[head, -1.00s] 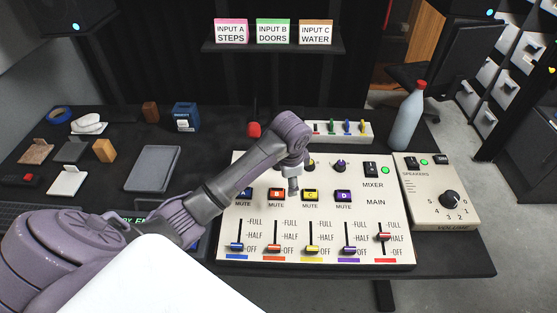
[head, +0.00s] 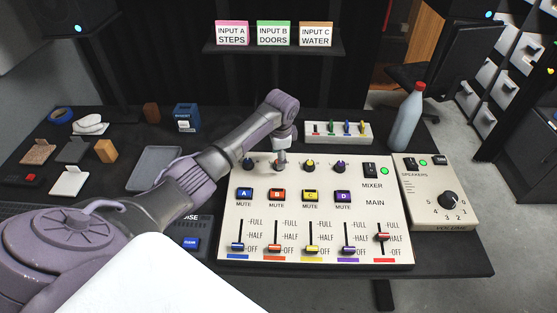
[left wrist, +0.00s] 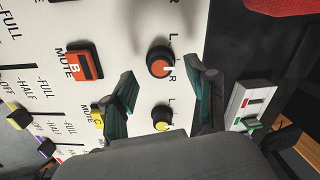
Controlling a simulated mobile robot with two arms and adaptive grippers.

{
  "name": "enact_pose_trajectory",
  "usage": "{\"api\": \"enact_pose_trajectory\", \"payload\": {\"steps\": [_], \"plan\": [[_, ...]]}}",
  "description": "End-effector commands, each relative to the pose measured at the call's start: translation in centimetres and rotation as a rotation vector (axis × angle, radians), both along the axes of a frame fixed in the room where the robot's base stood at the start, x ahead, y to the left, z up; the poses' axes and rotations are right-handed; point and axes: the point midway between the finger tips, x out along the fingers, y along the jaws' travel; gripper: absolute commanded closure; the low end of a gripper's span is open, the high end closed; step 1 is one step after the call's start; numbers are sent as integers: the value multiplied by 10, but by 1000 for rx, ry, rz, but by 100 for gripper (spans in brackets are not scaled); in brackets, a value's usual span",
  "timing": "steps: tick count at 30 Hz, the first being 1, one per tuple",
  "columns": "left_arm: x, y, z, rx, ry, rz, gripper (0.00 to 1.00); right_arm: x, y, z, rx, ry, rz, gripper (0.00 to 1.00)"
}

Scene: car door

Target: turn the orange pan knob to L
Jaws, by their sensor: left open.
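The orange pan knob (left wrist: 159,62) shows in the left wrist view as a dark round knob with an orange top. An L mark is printed near its upper right edge; its exact pointer direction is hard to tell. My left gripper (left wrist: 163,70) is open, with its two green-padded fingers on either side of the view just below the knob, not visibly touching it. In the head view my left gripper (head: 280,160) hangs over the orange knob's place in the mixer's top row and mostly hides the knob. My right gripper is not in view.
The blue knob (head: 248,164) and yellow knob (head: 309,165) flank it on the mixer panel (head: 365,212); the yellow one lies between my fingers' bases in the wrist view. Mute buttons and sliders sit in front. A strip with coloured switches (head: 338,140) stands behind.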

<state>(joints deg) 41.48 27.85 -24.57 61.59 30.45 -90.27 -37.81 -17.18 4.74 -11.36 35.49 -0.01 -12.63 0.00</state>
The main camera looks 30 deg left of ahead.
Motion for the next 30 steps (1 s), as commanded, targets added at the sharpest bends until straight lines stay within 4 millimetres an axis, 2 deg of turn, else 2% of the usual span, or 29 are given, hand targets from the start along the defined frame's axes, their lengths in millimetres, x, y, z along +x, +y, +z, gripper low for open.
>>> {"api": "enact_pose_trajectory", "payload": {"steps": [3, 7, 17, 27, 30], "plan": [[1, 2, -17, -1, 2, 1, 43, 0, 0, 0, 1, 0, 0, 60], [2, 2, -27, -1, 1, 1, 43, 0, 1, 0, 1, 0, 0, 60], [3, 3, -30, 0, 0, 0, 43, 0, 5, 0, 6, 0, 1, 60], [3, 3, -30, 0, 0, 0, 98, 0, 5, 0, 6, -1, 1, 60], [3, 3, -30, 0, 0, 1, 100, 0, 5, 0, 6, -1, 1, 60]]}}
